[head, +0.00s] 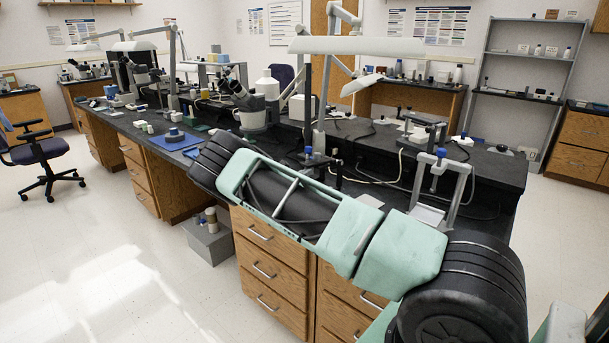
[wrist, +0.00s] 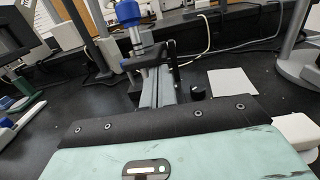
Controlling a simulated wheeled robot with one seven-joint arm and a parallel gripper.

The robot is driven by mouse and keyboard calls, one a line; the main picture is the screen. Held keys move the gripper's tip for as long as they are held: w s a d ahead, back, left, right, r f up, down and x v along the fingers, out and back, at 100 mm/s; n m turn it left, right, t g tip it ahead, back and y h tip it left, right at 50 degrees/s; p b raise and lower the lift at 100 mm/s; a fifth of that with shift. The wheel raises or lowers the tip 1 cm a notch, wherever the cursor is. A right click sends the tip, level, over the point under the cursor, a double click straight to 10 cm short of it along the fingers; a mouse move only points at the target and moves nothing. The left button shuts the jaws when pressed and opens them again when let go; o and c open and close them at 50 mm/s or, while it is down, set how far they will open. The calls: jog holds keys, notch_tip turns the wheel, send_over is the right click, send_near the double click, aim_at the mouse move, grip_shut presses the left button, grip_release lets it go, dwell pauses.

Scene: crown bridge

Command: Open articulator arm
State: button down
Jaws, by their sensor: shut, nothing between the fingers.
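An articulator with blue knobs (wrist: 127,12) stands just ahead of my gripper in the wrist view. Its silver post rises left of centre, with a dark arm beside it. In the head view, its blue top (head: 308,151) and dark frame (head: 334,166) show behind my arm, which hides the lower part. My gripper (wrist: 157,78) is shut and empty, close to the articulator's post and dark arm. I cannot tell if they touch. My gripper is hidden behind my arm in the head view.
A grey metal frame with a blue knob (head: 440,154) stands to the right on the black bench. A lamp post (head: 319,110) stands behind the articulator. Cables (head: 385,180) run along the back.

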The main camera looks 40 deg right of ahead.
jog(key=r+y+p, duration=0.1)
jog(key=r+p, duration=0.1)
jog(key=d+r+y+p, duration=0.1)
jog(key=r+y+p, duration=0.1)
jog(key=r, duration=0.1)
jog(key=d+r+y+p, duration=0.1)
jog(key=r+p, duration=0.1)
jog(key=shift+d+r, duration=0.1)
jog(key=shift+r, duration=0.2)
jog(key=shift+w+d+r+g+p, duration=0.15)
jog(key=shift+d+r+g+p, duration=0.2)
jog(key=shift+d+r, duration=0.3)
jog(key=shift+a, duration=0.1)
